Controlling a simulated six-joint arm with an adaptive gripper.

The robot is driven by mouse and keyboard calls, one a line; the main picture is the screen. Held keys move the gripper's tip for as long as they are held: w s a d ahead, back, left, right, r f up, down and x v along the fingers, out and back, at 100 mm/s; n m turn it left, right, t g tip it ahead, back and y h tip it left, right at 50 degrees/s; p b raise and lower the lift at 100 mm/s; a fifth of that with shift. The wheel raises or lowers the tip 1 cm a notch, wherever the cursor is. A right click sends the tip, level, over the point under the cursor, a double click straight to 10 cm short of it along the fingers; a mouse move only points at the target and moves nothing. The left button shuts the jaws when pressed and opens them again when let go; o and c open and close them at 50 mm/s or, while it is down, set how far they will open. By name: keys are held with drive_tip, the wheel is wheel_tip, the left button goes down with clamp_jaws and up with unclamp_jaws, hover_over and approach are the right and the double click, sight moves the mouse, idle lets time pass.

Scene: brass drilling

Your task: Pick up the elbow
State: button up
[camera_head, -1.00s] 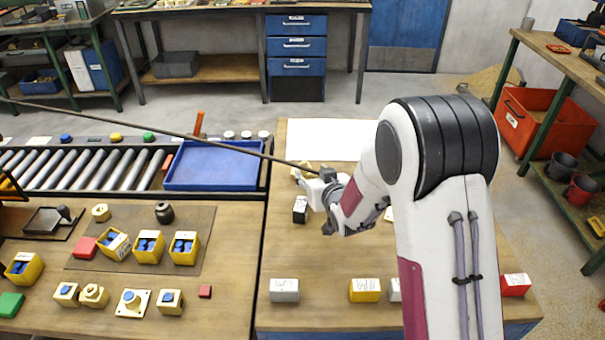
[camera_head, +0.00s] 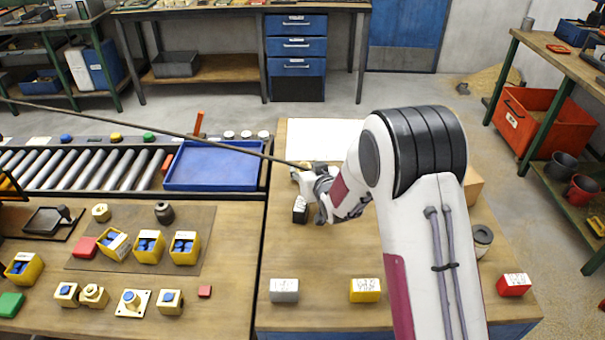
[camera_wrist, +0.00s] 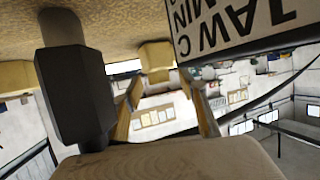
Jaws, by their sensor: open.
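My gripper (camera_head: 318,194) is low over the left part of the right-hand bench, tilted toward the left. Its two tan fingers show apart in the wrist view (camera_wrist: 165,106), with nothing clearly held between them. A brass-coloured piece (camera_wrist: 155,60) shows beyond the fingers in that view. It may be the elbow, but its bent shape cannot be made out. In the head view, small yellowish parts (camera_head: 302,166) show just behind the gripper, partly hidden by it.
A black labelled block (camera_head: 300,209) stands close in front of my gripper. Grey (camera_head: 284,290), yellow (camera_head: 365,290) and red (camera_head: 514,284) labelled blocks line the front. A white sheet (camera_head: 318,139) lies behind. A blue tray (camera_head: 214,165) is at left. The bench middle is clear.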

sight(306, 169)
drive_tip(key=shift+c, duration=0.4)
clamp_jaws()
drive_tip(key=shift+r, duration=0.1)
wheel_tip(306, 169, up, 10)
idle(0.7)
idle(0.5)
